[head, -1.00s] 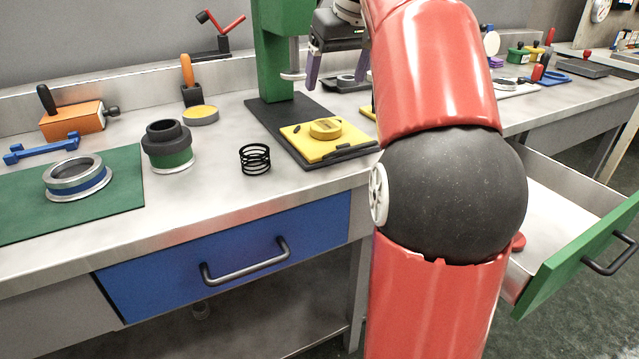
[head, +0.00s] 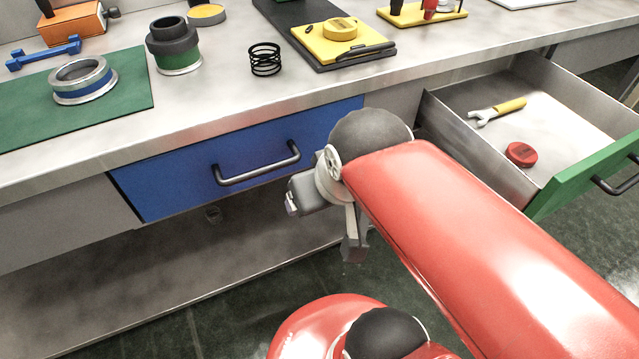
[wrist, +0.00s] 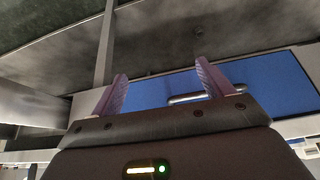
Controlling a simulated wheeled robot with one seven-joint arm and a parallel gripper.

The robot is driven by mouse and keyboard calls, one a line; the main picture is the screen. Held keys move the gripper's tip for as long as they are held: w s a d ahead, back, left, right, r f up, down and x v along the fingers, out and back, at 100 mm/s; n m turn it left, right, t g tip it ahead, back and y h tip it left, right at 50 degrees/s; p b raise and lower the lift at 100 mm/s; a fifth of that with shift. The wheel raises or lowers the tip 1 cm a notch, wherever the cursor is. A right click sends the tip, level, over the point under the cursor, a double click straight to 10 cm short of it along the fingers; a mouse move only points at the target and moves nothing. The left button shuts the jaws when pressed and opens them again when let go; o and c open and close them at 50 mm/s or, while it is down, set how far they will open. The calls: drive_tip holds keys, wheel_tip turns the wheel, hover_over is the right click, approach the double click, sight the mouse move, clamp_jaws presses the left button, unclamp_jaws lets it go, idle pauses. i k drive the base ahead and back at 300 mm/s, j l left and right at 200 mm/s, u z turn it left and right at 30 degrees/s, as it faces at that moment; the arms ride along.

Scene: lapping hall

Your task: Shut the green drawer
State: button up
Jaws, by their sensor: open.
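The green drawer (head: 583,178) is pulled well out from the bench at the right of the head view. Its green front carries a dark bar handle (head: 617,186). Inside lie a wrench with a yellow grip (head: 498,111) and a red round piece (head: 521,154). My gripper (head: 291,203) is low in front of the blue drawer, left of the green drawer and apart from it; my arm partly hides it. In the wrist view, my gripper's two purple fingers (wrist: 160,92) stand apart with nothing between them.
The shut blue drawer (head: 235,165) with a bar handle (head: 257,164) is close behind my gripper. The bench top (head: 215,105) above holds a green mat (head: 125,98), a black spring (head: 265,59) and a yellow plate (head: 325,45). Floor in front is open.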

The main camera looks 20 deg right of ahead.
sight(580, 136)
drive_tip(key=k+l, duration=0.2)
drive_tip(key=k+l+z, duration=0.1)
drive_tip(key=z, duration=0.35)
drive_tip(key=l+z, duration=0.15)
drive_tip(key=z, duration=0.3)
drive_tip(key=l+z, duration=0.15)
drive_tip(key=z, duration=0.9)
drive_tip(key=k+l, duration=0.05)
